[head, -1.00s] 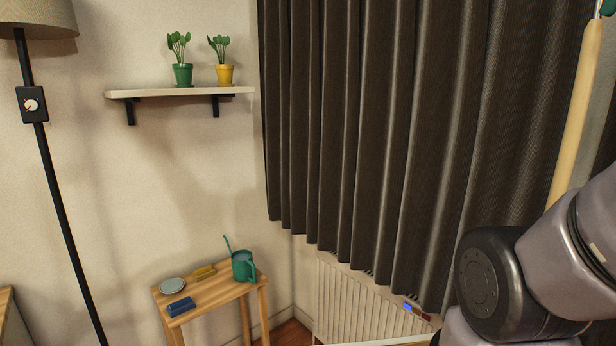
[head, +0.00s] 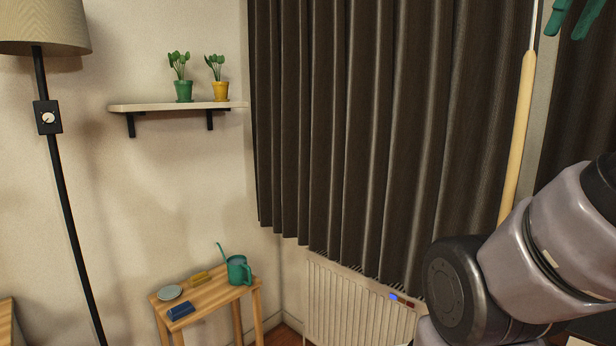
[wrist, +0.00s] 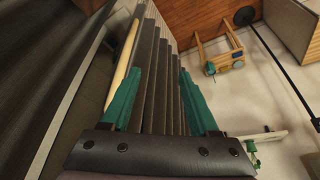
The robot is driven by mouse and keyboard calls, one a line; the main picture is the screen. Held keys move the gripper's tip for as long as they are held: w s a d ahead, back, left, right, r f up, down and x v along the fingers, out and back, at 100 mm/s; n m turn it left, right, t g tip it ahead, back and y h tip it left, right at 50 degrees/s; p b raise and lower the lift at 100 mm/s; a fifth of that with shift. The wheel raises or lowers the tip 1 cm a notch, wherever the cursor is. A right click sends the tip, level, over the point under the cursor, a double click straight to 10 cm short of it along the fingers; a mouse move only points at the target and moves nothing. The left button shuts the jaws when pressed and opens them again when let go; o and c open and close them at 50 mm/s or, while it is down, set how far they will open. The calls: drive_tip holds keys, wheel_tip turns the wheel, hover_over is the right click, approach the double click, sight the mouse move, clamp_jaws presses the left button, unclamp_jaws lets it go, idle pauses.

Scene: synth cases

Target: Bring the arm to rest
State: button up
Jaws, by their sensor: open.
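My gripper (head: 572,14) shows at the top right of the head view, partly cut off by the edge, with its green fingers in front of the dark curtain (head: 350,130). In the wrist view my gripper (wrist: 160,72) has its two green fingers apart, with nothing held between them. The curtain folds (wrist: 158,100) show behind the gap. A pale wooden rod (head: 517,140) hangs on a cord beside the curtain. It also shows in the wrist view (wrist: 124,55), close to the left finger in the picture. My arm fills the lower right of the head view.
A small wooden table (head: 222,292) holds a green watering can (head: 238,270), a plate (head: 170,292), a blue item (head: 181,310) and a yellow item (head: 200,277). A shelf (head: 165,106) carries two potted plants. A floor lamp (head: 62,190) stands left. A radiator (head: 345,305) is under the curtain.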

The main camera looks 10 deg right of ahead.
drive_tip(key=w+a+f+m+t+y, duration=0.1)
drive_tip(key=w+a+f+m, duration=0.1)
drive_tip(key=w+a+f, duration=0.5)
drive_tip(key=w+a+f+m+t+y, duration=0.1)
drive_tip(key=w+a+f+m, duration=0.1)
drive_tip(key=w+a+f, duration=0.5)
drive_tip(key=a+f, duration=0.6)
drive_tip(key=a, duration=0.3)
drive_tip(key=shift+w+f+t, duration=0.25)
drive_tip(key=shift+f+t, duration=0.05)
drive_tip(key=shift+a, duration=0.15)
